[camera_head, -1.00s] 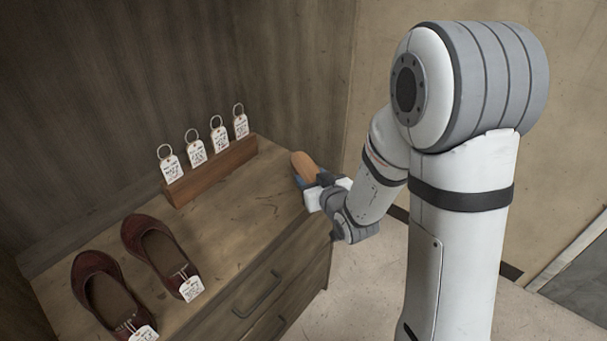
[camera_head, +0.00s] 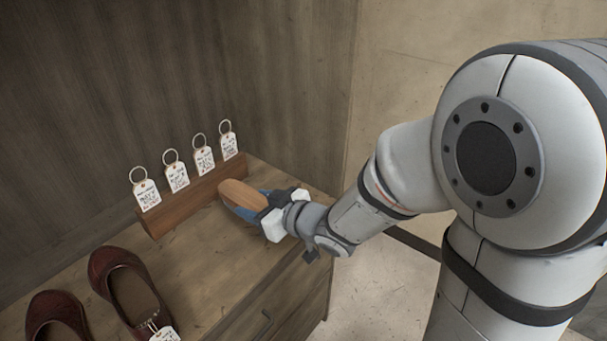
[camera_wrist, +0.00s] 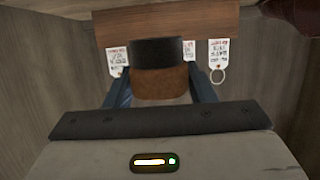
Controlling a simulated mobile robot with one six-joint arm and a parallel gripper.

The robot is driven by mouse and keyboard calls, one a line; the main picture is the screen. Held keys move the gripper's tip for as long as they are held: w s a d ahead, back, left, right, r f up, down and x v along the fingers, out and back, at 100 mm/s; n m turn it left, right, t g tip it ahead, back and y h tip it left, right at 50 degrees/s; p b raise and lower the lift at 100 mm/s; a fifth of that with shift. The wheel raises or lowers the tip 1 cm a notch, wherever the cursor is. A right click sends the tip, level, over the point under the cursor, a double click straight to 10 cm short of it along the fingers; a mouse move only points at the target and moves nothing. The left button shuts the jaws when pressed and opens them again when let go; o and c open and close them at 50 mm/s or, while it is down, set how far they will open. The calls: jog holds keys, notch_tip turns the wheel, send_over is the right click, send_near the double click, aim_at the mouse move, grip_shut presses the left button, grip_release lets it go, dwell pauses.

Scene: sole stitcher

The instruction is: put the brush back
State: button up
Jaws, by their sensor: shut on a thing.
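The brush (camera_head: 240,196) has an orange-brown wooden back and is held in my gripper (camera_head: 262,207). In the head view the brush is over the right part of the cabinet top, in front of the right end of the tag rack; I cannot tell whether it touches the top. In the wrist view the brush (camera_wrist: 160,85) shows as a brown part with a dark end between the blue fingers. The fingers are shut on it. The gripper hides part of the brush.
A wooden rack (camera_head: 195,200) with several ringed white tags stands at the back of the cabinet top (camera_head: 205,268). A pair of dark red shoes (camera_head: 130,285) with tags stands at the front left. Walls rise behind and at the right.

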jog(key=shift+w+d+r+p, duration=0.35)
jog(key=shift+w+d+p, duration=0.05)
jog(key=shift+p, duration=0.25)
jog(key=w+d+f+p, duration=0.1)
jog(key=w+d, duration=0.2)
jog(key=w+d+f+p, duration=0.1)
jog(key=w+d, duration=0.1)
jog(key=w, duration=0.2)
jog(key=w+d+f+p, duration=0.1)
jog(key=w+d+p, duration=0.1)
jog(key=w+d, duration=0.1)
jog(key=shift+w+d+f, duration=0.25)
jog(key=shift+w+d, duration=0.05)
jog(key=shift+w, duration=0.3)
jog(key=shift+w+d+f, duration=0.1)
jog(key=shift+f, duration=2)
jog(key=shift+f+b, duration=0.1)
jog(key=shift+b, duration=0.2)
jog(key=shift+f, duration=0.2)
jog(key=o, duration=1)
jog(key=shift+r, duration=0.15)
